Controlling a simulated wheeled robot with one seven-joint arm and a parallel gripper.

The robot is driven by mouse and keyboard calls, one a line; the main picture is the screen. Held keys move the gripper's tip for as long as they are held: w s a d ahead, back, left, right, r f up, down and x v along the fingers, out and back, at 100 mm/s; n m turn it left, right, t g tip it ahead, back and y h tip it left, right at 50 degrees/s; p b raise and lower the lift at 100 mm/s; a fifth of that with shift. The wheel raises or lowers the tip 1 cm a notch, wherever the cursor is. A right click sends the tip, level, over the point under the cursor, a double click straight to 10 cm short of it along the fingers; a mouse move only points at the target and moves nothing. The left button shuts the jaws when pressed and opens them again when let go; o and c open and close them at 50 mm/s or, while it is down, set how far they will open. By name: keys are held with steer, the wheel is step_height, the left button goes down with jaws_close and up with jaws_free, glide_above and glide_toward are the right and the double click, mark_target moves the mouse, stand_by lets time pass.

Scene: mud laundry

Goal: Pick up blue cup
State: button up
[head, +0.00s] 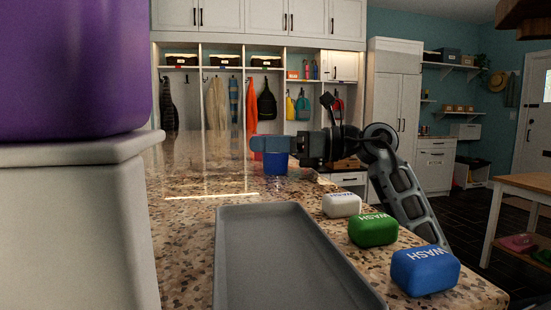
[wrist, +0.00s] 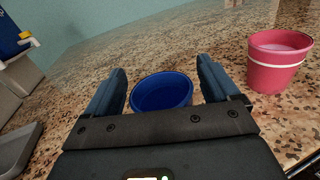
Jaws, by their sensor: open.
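The blue cup (head: 275,163) stands upright on the speckled counter in the head view, just below my gripper (head: 268,144), which hides part of its top. In the wrist view the blue cup (wrist: 161,92) shows its open, empty-looking mouth between the two fingers of my gripper (wrist: 160,80). My gripper is open, with a finger on each side of the cup and a small visible gap at each side. I cannot tell how far down the fingers reach along the cup.
A pink cup (wrist: 277,62) with a white band stands to the right of the blue cup. A grey tray (head: 228,252) lies on the counter (head: 195,215). White (head: 341,205), green (head: 373,230) and blue (head: 425,271) WASH blocks line the right edge. A purple object (head: 75,70) stands at left.

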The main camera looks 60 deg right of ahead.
steer(key=shift+w+a, duration=0.2)
steer(key=shift+w, duration=0.2)
steer(key=shift+c, duration=0.4)
steer(key=c, duration=1)
steer(key=shift+r, duration=0.1)
